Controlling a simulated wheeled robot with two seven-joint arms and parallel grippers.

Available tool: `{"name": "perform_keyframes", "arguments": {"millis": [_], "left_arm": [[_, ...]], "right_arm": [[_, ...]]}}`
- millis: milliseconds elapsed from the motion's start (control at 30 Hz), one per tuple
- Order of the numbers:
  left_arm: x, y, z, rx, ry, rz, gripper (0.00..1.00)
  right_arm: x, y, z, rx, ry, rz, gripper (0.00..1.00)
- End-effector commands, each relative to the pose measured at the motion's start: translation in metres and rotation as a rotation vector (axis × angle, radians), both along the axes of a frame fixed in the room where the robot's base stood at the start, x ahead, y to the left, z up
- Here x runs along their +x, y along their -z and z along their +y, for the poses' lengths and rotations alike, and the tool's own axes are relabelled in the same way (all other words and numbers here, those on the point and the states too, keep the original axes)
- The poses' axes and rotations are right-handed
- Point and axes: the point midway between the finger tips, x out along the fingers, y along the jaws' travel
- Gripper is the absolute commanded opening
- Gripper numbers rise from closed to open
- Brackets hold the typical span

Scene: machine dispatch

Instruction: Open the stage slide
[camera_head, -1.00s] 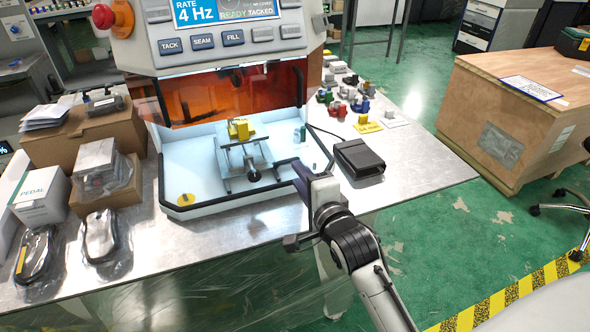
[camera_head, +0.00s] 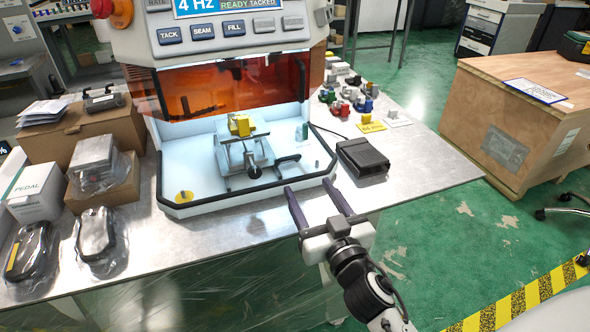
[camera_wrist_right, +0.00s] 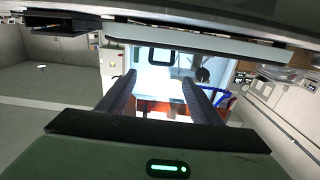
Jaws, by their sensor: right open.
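The stage (camera_head: 243,150) is a metal platform inside the lit white bay of the machine (camera_head: 235,28), with a small yellow part (camera_head: 241,125) on top. A round black knob (camera_head: 254,172) is on its front, and a dark bar handle (camera_head: 287,159) sticks out to its right. My right gripper (camera_head: 309,187) is open and empty, in front of the bay's right front corner, with both fingers pointing toward the machine. In the right wrist view its fingers (camera_wrist_right: 158,80) are apart, with a black loop (camera_wrist_right: 161,56) beyond them. My left gripper is not in view.
An orange tinted shield (camera_head: 235,88) hangs above the bay opening, and a black rim (camera_head: 248,201) edges its front. A black box (camera_head: 362,157) stands right of the bay. Small coloured parts (camera_head: 350,103) lie behind it. Boxes and bagged items crowd the left.

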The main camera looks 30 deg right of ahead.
Motion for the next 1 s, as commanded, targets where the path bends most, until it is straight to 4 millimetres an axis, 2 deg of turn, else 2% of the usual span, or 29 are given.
{"name": "perform_keyframes", "arguments": {"millis": [167,400,600,767,1000], "left_arm": [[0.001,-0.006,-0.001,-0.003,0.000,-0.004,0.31],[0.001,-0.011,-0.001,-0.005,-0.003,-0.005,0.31],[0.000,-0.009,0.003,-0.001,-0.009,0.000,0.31],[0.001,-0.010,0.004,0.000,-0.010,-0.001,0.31],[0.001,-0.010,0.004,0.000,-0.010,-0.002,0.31]], "right_arm": [[0.018,-0.003,-0.001,-0.032,-0.004,-0.002,0.59],[0.063,-0.003,-0.008,-0.029,-0.004,-0.001,0.59],[0.090,-0.001,-0.012,-0.025,-0.003,0.000,0.59],[0.100,-0.001,-0.013,-0.025,-0.003,0.000,0.59],[0.101,0.000,-0.013,-0.024,-0.002,0.001,0.59]]}}
